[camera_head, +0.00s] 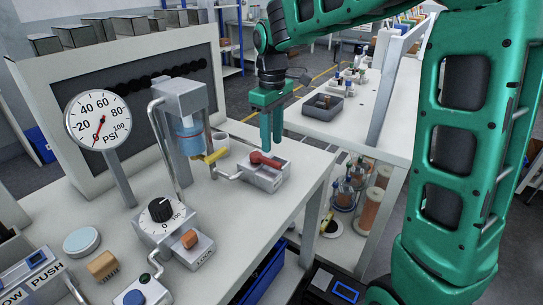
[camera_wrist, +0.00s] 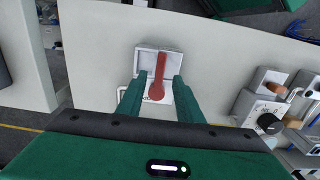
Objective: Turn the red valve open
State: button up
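The red valve (camera_head: 264,160) is a lever handle on a small grey block (camera_head: 265,178) near the far end of the bench. In the wrist view the red valve (camera_wrist: 159,74) lies lengthwise between my two finger lines, its round hub toward me. My gripper (camera_head: 271,145) is green, points down and is open, with its fingertips at or just above the handle. In the wrist view a finger of my gripper (camera_wrist: 158,82) shows on each side of the handle, with a gap on both sides. Exact fingertip height is hard to tell.
A yellow-handled tap (camera_head: 211,156) on a pipe stands left of the valve. A second table holds a grey tray (camera_head: 322,107).

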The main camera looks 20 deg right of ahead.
aim_at(272, 161)
jog(key=shift+f, duration=3.05)
jog(key=shift+d, duration=0.1)
grip_shut()
